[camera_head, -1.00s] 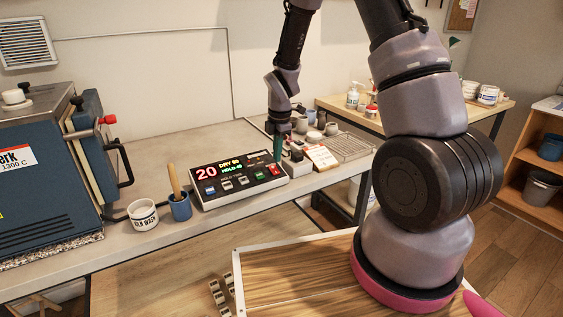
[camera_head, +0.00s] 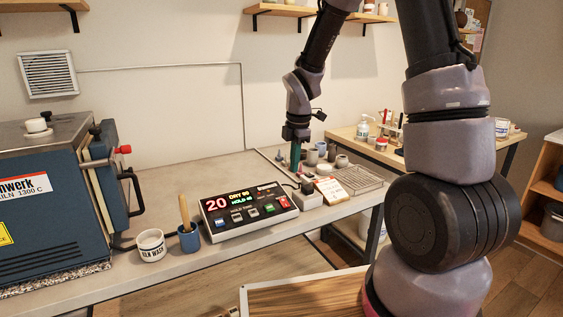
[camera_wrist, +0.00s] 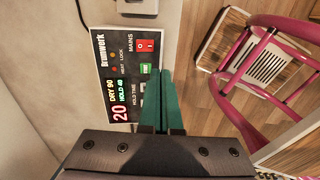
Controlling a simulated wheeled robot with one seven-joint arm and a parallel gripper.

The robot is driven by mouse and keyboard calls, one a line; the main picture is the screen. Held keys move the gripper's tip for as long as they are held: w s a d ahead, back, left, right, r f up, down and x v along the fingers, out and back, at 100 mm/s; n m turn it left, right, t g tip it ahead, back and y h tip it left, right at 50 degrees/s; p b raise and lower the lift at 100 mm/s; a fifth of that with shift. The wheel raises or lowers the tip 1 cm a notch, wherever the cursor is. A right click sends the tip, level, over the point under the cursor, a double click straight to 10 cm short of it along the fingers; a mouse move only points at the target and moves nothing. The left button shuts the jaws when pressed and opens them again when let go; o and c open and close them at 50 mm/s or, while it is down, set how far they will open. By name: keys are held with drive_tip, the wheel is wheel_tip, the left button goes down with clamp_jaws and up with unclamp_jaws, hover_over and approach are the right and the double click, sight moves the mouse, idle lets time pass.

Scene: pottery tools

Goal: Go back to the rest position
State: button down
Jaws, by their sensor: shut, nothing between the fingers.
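The control box (camera_head: 236,228) lies on the grey bench and shows a red 20, DRY 90 and HOLD 40. In the wrist view the box (camera_wrist: 108,78) is left of the fingers, which hide part of its buttons. Its red MAINS switch (camera_wrist: 146,46) is visible there.
A blue kiln (camera_head: 50,225) stands at the left. A white kiln wash tub (camera_head: 151,246) and a blue cup (camera_head: 189,240) are beside the box. Small pots (camera_head: 313,157), a card (camera_head: 331,190) and a wire rack (camera_head: 355,180) are at the bench's right. A pink-framed object (camera_wrist: 245,40) is in the wrist view.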

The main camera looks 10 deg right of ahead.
drive_tip(key=s+d+r+m+t, duration=0.3)
drive_tip(key=s+r+m, duration=0.7)
drive_tip(key=r+m, duration=0.2)
drive_tip(key=s+d+r+m+t+y, duration=0.1)
drive_tip(key=s+d+r+m+t, duration=0.1)
drive_tip(key=s+r+m, duration=0.8)
wheel_tip(320, 180, up, 3)
drive_tip(key=d+m, duration=0.1)
drive_tip(key=m, duration=0.2)
drive_tip(key=shift+d+t+y, duration=0.3)
drive_tip(key=shift+d+t, duration=0.1)
